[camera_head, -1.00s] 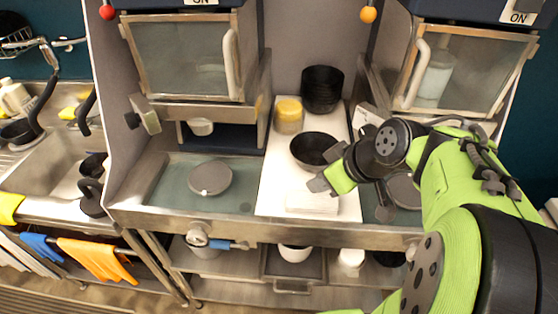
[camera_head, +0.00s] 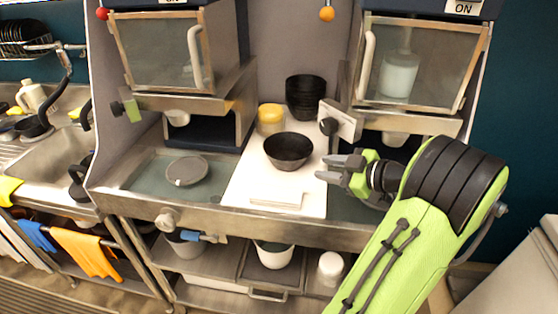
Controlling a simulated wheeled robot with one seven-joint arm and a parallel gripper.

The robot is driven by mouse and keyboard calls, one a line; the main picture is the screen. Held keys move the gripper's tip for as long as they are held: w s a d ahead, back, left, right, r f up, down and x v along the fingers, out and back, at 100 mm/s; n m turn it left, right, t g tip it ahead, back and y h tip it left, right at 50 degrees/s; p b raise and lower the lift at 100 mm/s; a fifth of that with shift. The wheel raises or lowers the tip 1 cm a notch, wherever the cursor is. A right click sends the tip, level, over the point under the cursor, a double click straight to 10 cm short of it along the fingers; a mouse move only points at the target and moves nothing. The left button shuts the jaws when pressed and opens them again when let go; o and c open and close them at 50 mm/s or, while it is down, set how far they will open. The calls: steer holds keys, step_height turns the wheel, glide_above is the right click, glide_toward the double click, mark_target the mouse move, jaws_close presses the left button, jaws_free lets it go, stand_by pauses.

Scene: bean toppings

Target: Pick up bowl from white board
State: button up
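A black bowl (camera_head: 288,151) sits upright on the white board (camera_head: 246,184) in the middle of the counter. My gripper (camera_head: 322,168) is just to the right of the bowl, fingers pointing left. Its two fingers are apart, with nothing between them. A small gap shows between the fingertips and the bowl in this view. A stack of black bowls (camera_head: 306,97) stands behind at the back of the board.
A yellow-lidded container (camera_head: 271,119) stands at the back left of the board. A pale flat block (camera_head: 277,200) lies at the front. A grey round lid (camera_head: 187,170) is on the left. Dispensers (camera_head: 163,55) (camera_head: 420,65) stand on both sides.

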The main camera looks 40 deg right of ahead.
steer(key=x, duration=1.6)
steer(key=shift+w+r+p, duration=0.1)
steer(key=shift+r+p, duration=0.2)
steer(key=shift+p, duration=0.1)
steer(key=shift+c, duration=0.2)
jaws_close()
